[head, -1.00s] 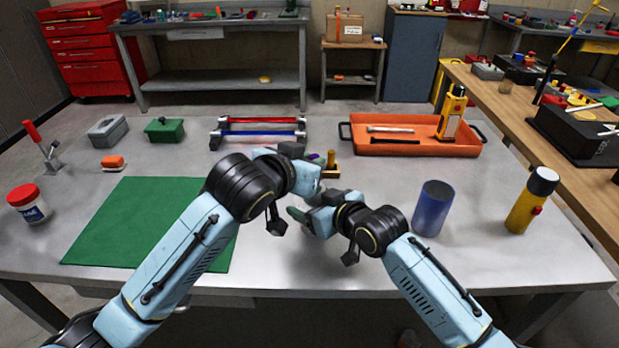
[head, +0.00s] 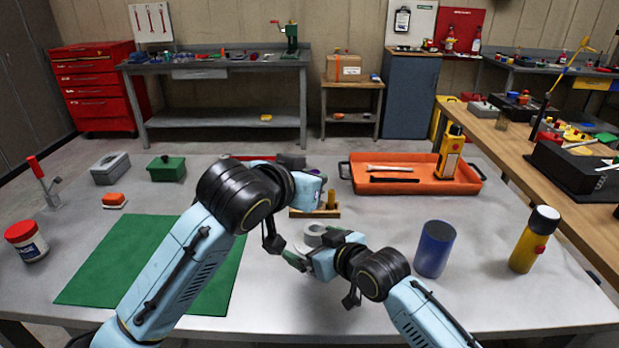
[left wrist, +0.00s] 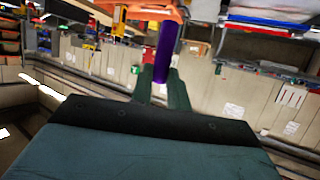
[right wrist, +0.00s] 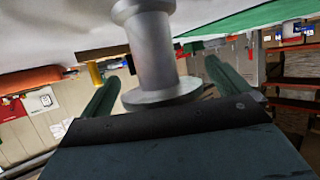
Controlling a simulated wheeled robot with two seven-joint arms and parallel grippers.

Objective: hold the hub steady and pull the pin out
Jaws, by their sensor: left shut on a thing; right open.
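The grey spool-shaped hub (head: 313,232) stands on the table, a flange at each end; it shows large in the right wrist view (right wrist: 152,45). My right gripper (head: 298,254) is open, with its fingers on either side of the hub in the right wrist view; contact cannot be told. My left gripper (left wrist: 160,72) is shut on the purple pin (left wrist: 167,45), which sticks out past the fingertips. No pin shows in the hub.
A wooden block (head: 300,212) with an upright brass peg (head: 331,199) stands just behind the hub. An orange tray (head: 470,187) lies at back right. A blue cylinder (head: 435,250) and yellow flashlight (head: 530,243) stand right. A green mat (head: 110,262) lies left.

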